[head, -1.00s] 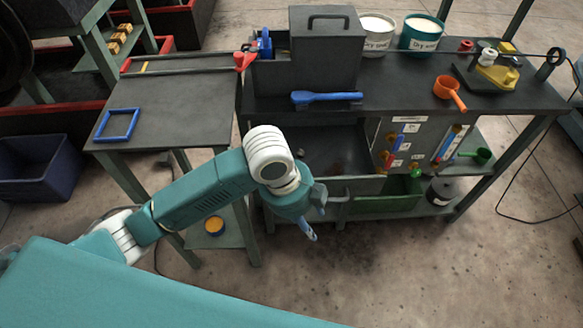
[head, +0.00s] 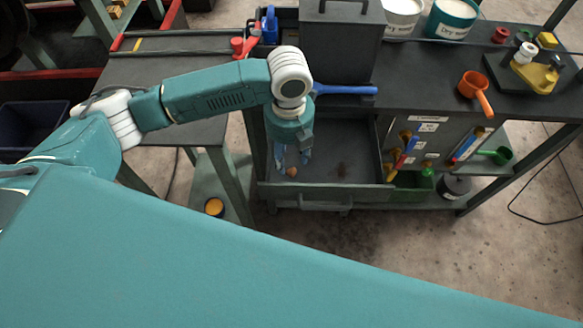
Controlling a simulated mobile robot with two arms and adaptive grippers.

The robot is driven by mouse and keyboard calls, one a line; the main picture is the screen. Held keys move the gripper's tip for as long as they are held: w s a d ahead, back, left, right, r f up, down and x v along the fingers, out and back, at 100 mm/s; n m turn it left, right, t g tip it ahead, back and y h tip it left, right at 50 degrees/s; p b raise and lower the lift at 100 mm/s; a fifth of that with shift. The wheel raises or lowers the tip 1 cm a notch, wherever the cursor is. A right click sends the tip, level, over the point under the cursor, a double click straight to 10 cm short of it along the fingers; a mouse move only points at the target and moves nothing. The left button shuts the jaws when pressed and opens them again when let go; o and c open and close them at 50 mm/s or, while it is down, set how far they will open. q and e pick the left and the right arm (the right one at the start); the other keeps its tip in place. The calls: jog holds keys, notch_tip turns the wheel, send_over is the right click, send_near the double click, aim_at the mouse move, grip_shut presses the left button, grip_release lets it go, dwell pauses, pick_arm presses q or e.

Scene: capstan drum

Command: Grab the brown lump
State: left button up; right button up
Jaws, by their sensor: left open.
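A small brown lump (head: 292,171) lies in the dark open drawer (head: 345,143) under the workbench. My left gripper (head: 293,160) points down over the drawer with its blue fingers apart. The lump shows just below and between the fingertips. I cannot tell whether the fingers touch it. My right gripper is not in view.
The drawer's front wall (head: 330,196) stands close in front of the gripper. A dark box (head: 342,45) and a blue tool (head: 346,90) lie on the bench behind. A panel with coloured tools (head: 425,150) stands to the right.

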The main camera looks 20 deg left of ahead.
aim_at(291, 171)
pick_arm(q)
jog(key=shift+s+f, duration=0.1)
jog(key=shift+f, duration=0.5)
jog(key=f+p, duration=0.1)
jog(key=f, duration=0.1)
jog(key=f+p, duration=0.1)
jog(key=f, duration=0.2)
jog(key=shift+w+d, duration=0.15)
jog(key=shift+w, duration=0.05)
jog(key=c, duration=0.9)
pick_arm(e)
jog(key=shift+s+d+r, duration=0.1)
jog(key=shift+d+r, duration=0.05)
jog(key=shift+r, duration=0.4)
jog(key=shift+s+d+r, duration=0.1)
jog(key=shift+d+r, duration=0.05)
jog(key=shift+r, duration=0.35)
